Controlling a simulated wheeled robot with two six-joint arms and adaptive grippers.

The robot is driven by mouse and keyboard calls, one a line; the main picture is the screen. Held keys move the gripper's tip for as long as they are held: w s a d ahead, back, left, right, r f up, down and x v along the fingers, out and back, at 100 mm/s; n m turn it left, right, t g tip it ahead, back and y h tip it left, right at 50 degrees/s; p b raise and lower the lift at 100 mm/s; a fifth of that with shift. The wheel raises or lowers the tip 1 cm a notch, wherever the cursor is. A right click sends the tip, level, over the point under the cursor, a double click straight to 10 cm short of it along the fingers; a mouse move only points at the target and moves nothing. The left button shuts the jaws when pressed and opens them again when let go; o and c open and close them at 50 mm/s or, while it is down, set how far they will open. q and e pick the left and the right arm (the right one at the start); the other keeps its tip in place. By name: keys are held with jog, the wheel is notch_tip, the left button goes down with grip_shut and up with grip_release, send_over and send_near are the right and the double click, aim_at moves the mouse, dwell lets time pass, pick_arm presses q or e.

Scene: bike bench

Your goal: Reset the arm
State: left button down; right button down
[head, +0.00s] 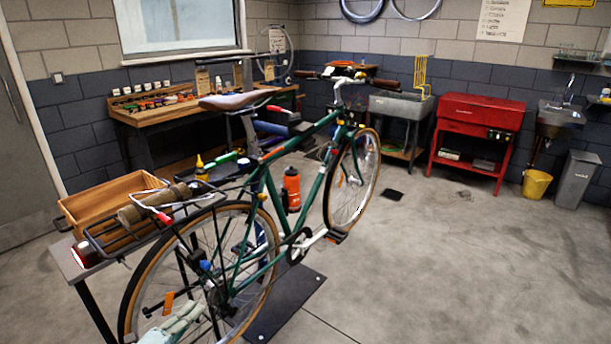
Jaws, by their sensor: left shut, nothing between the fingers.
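My left gripper shows too poorly in the head view for me to pick out its outline or its place among the dark parts around the bike. It is shut with nothing between its fingers. My right gripper is not in view. A green bicycle (315,178) with tan-walled tyres stands upright in the middle, its rear wheel nearest me. Behind its rear rack is an open wooden crate (90,205) on a narrow bench (70,266).
A wooden workbench (143,117) with tools stands at the back left. A grey sink (402,105), a red tool cabinet (480,117), a yellow bucket (536,184) and a grey bin (577,180) line the back wall. The floor (470,270) at right is mostly clear.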

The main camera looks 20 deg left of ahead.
pick_arm(q)
jog(key=s+a+f+n+g+y, duration=0.2)
jog(key=s+f+n+g, duration=0.45)
jog(key=f, duration=0.75)
jog(key=s+a+f+n+g+y, duration=0.15)
jog(key=s+f+n+g, duration=0.25)
jog(key=s+f+n, duration=0.7)
jog(key=s+d+f+g, duration=0.3)
jog(key=s+d+f, duration=0.4)
jog(key=s+d, duration=0.2)
jog(key=s+d+f+n+g+h, duration=0.1)
jog(key=s+d+f+g, duration=0.2)
jog(key=s+d+f, duration=0.4)
jog(key=s+d, duration=0.3)
jog(key=s, duration=0.2)
jog(key=shift+d+f, duration=0.15)
jog(key=shift+f, duration=0.25)
jog(key=shift+w+h, duration=0.15)
jog(key=shift+h, duration=0.1)
